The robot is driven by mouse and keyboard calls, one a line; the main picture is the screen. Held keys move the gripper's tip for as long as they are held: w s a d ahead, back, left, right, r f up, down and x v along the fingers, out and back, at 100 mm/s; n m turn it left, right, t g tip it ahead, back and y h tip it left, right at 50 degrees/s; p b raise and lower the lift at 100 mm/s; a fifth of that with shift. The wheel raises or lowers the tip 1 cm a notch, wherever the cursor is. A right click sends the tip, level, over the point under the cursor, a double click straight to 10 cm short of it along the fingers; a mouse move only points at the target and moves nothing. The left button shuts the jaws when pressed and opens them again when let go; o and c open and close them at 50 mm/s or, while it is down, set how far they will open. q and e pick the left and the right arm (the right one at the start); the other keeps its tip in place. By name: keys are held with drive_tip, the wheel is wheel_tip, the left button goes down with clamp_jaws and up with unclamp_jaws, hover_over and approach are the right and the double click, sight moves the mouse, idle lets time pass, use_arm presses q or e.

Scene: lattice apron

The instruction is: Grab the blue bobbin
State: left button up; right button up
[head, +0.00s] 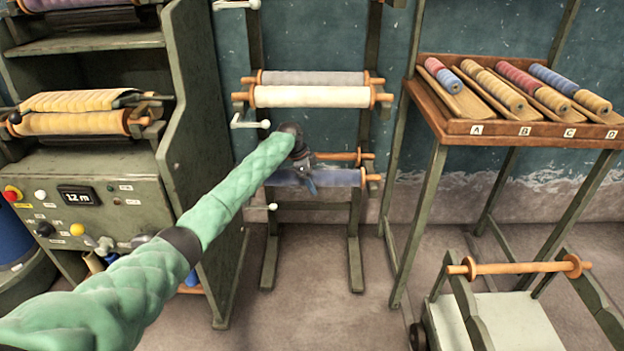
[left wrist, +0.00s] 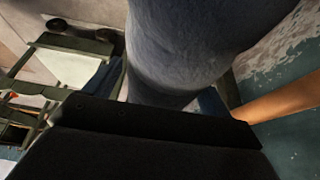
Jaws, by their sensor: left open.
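The blue bobbin (head: 342,178) is a dusty blue roll on a wooden spindle, lying level low on the middle rack in the head view. My left gripper (head: 310,184) is at this roll, left of its middle, and hides part of it. In the left wrist view the roll (left wrist: 185,55) fills the upper middle, with its wooden spindle end (left wrist: 285,102) at the right. My left gripper (left wrist: 160,94) is open, and its blue fingers show on either side of the roll. I cannot tell whether they touch it. My right gripper is not in view.
A grey roll (head: 315,78) and a cream roll (head: 312,97) hang above on the rack. A bare spindle (head: 345,156) sits just behind the blue roll. A control cabinet (head: 120,190) stands left, a sample table (head: 440,125) right, and a cart (head: 515,325) front right.

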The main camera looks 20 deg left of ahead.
use_arm(q)
drive_tip(key=c, duration=1.3)
drive_tip(key=shift+r, duration=0.1)
drive_tip(key=shift+c, duration=0.4)
drive_tip(key=shift+r, duration=0.15)
